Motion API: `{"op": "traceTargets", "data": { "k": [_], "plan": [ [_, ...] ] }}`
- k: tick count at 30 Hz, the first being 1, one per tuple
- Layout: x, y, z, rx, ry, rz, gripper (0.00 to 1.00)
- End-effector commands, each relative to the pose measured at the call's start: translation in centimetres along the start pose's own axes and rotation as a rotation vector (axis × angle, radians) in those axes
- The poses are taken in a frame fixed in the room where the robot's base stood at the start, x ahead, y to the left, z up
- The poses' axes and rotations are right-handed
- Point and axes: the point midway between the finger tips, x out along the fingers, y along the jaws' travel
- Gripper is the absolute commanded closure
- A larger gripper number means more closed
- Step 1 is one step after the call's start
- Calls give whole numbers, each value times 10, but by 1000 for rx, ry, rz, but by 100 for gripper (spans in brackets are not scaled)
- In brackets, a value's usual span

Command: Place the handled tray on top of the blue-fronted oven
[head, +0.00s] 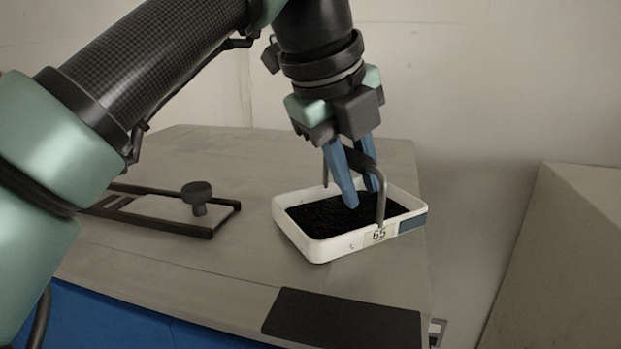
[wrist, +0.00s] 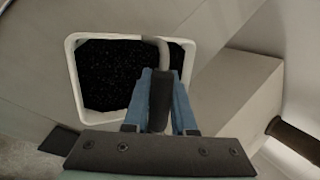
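The handled tray (head: 335,246) is white, holds dark granular material and carries a label reading 65. It rests, or very nearly rests, on the grey top (head: 250,255) of the blue-fronted oven (head: 110,322), near its right edge. My gripper (head: 362,197) is above the tray with its blue fingers on either side of the dark arched handle (head: 381,200). In the wrist view the fingers (wrist: 160,92) close on the handle's dark grip, and the white tray rim (wrist: 75,75) shows beyond them. Whether the tray's base touches the top is hard to tell.
A dark slotted frame with a black knob (head: 197,194) lies on the oven top left of the tray. A dark flat panel (head: 342,318) is at the front right edge. A beige box-like surface (head: 565,255) stands to the right, beyond a gap.

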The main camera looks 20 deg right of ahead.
Motion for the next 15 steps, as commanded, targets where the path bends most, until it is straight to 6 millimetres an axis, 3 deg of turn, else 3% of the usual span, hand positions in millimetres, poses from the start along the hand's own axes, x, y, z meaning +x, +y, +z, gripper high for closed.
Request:
{"op": "traceTargets", "data": {
  "k": [1, 5, 15],
  "plan": [
    [0, 0, 0, 0, 0, 1, 67],
    [0, 0, 0, 0, 0, 1, 46],
    [-4, -2, 1, 0, 0, 0, 46]
  ]
}}
